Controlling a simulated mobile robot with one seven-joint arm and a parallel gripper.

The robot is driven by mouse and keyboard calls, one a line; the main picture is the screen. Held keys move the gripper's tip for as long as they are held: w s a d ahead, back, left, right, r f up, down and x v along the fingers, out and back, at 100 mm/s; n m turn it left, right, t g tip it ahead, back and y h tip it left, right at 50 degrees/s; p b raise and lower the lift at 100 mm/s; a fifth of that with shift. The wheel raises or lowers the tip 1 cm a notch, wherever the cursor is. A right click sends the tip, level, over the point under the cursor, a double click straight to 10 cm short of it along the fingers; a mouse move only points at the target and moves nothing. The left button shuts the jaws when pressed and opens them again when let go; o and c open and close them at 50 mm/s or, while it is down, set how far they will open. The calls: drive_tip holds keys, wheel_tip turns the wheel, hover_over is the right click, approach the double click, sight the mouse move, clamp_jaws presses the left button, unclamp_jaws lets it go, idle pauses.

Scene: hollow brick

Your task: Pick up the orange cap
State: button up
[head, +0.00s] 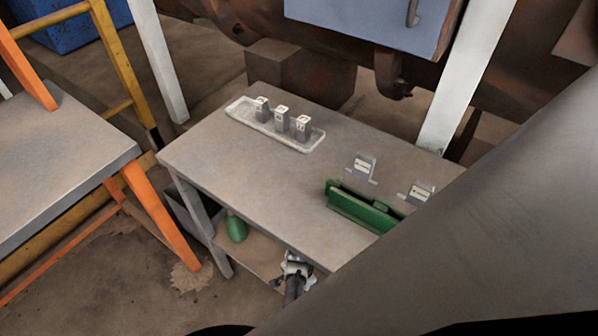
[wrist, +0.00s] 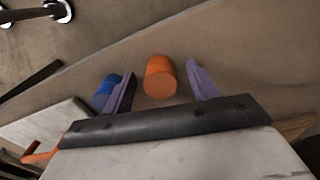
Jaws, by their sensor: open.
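The orange cap (wrist: 160,78) is a short orange cylinder. In the wrist view it rests on a brown surface, in the gap between the two purple fingers of my gripper (wrist: 161,73). The fingers are spread, with visible space on both sides of the cap, and neither appears to touch it. Part of the brown surface shows beyond the cap. I cannot make out the orange cap in the head view; the tabletop may hide it.
A blue cylinder (wrist: 106,86) stands close outside the left finger. In the head view, the grey table (head: 215,150) bears a clear tray (head: 314,143) with several grey blocks and a green holder (head: 358,206). A green object (head: 236,229) is below the tabletop. An orange-legged table (head: 60,150) stands left.

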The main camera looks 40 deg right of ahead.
drive_tip(key=shift+f, duration=0.2)
drive_tip(key=c, duration=1)
